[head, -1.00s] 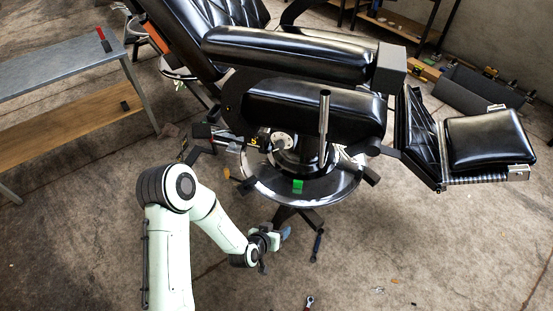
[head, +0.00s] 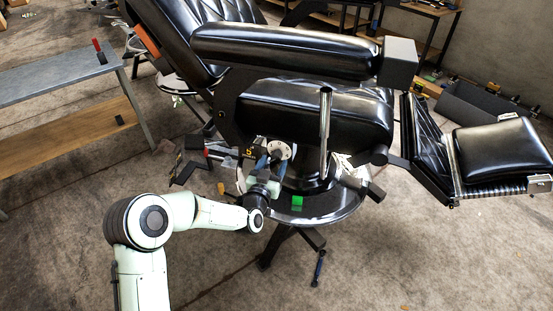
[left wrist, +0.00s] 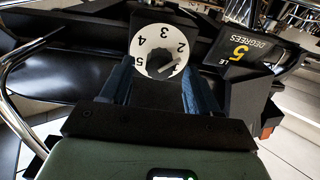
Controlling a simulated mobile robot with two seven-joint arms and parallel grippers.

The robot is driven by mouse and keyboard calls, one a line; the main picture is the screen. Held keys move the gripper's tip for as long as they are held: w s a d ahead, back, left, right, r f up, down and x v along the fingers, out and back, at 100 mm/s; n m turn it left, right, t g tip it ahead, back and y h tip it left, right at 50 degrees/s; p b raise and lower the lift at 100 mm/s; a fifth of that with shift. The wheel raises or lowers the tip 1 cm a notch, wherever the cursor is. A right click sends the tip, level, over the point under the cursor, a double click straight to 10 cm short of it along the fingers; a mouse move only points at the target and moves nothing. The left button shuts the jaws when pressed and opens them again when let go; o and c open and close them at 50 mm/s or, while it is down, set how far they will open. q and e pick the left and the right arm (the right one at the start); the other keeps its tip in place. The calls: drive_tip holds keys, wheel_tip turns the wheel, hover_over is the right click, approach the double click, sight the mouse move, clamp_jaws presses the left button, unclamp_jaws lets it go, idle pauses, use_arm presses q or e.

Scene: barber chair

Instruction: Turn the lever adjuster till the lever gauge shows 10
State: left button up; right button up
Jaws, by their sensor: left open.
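The lever adjuster is a white round dial (head: 279,150) with black numerals on the side of the barber chair. It shows large in the left wrist view (left wrist: 157,47), with a dark pointer on its lower half. The lever gauge (head: 249,152) is a dark block beside the dial. In the left wrist view the gauge (left wrist: 249,54) reads a yellow 5 over DEGREES, upside down. My left gripper (head: 271,166) is open, its blue fingers pointing at the dial. In the left wrist view its fingers (left wrist: 157,73) stand apart on either side of the dial's lower part; contact cannot be told.
The barber chair (head: 315,105) fills the middle, with an upright chrome lever (head: 325,130) right of the dial. A grey-topped bench (head: 60,82) stands at the left. The floor at the lower right is mostly clear.

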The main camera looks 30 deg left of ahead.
sight(276, 159)
use_arm(q)
drive_tip(key=shift+x, duration=1.85)
use_arm(e)
drive_tip(key=shift+w+d+f, duration=0.25)
drive_tip(key=shift+w+f, duration=0.05)
drive_tip(key=shift+w, duration=0.15)
use_arm(q)
drive_tip(key=c, duration=1)
drive_tip(key=shift+c, duration=0.2)
drive_tip(key=shift+b, duration=0.3)
use_arm(e)
drive_tip(key=shift+w+f, duration=0.1)
use_arm(q)
drive_tip(key=n+b, duration=0.1)
drive_tip(key=n, duration=0.4)
drive_tip(key=shift+n, duration=0.3)
drive_tip(key=shift+n+b, duration=0.55)
drive_tip(key=shift+n, duration=1.55)
use_arm(e)
drive_tip(key=shift+d+f+h, duration=0.15)
drive_tip(key=shift+d+f, duration=0.2)
drive_tip(key=shift+f, duration=0.4)
drive_tip(key=shift+d+f+h, duration=0.15)
drive_tip(key=shift+d+f, duration=0.2)
drive_tip(key=shift+f, duration=0.4)
